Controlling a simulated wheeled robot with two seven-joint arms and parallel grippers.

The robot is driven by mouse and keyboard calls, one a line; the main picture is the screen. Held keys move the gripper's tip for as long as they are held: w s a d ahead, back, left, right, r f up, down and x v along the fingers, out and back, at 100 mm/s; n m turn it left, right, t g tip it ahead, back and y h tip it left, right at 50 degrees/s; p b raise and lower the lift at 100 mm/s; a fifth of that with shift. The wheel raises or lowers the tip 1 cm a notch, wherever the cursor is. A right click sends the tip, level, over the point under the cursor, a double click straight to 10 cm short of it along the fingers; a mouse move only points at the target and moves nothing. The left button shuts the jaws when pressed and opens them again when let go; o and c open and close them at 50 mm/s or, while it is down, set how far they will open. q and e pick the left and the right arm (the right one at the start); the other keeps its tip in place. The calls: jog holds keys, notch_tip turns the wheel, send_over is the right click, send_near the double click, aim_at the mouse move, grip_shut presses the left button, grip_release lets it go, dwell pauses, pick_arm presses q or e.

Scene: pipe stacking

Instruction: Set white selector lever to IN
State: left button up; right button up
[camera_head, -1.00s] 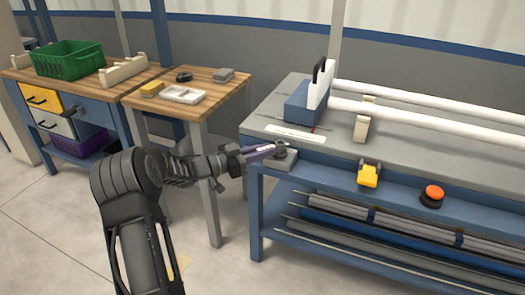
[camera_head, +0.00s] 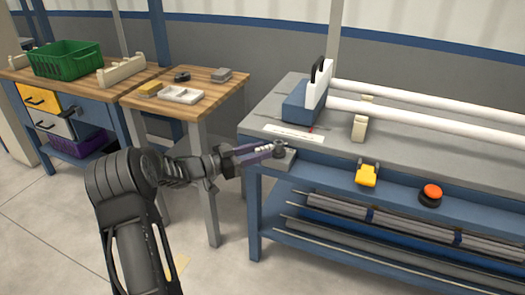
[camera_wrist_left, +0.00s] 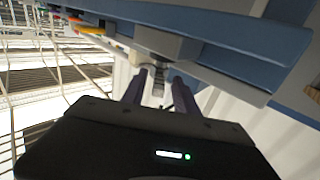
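The selector is a grey block (camera_head: 284,161) with a dark round hub (camera_head: 279,148) at the left front corner of the pipe bench. Its white lever (camera_head: 262,149) points left from the hub, between my fingers. My left gripper (camera_head: 268,150) reaches it from the left with its purple fingers apart. In the left wrist view the fingers (camera_wrist_left: 160,92) stand on either side of the pale lever (camera_wrist_left: 158,88), below the grey block (camera_wrist_left: 168,46). Any contact with the lever is too small to tell. IN or OUT markings are not readable. My right gripper is not in view.
The bench (camera_head: 420,150) carries white pipes (camera_head: 420,120), a blue fixture with a white plate (camera_head: 319,86) and a beige support (camera_head: 359,128). A yellow switch (camera_head: 366,175) and an orange button (camera_head: 432,192) are on its front. A wooden table (camera_head: 200,110) stands left.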

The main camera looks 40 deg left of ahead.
pick_arm(q)
jog(key=v, duration=0.6)
jog(key=shift+s, duration=0.25)
jog(key=shift+a, duration=0.15)
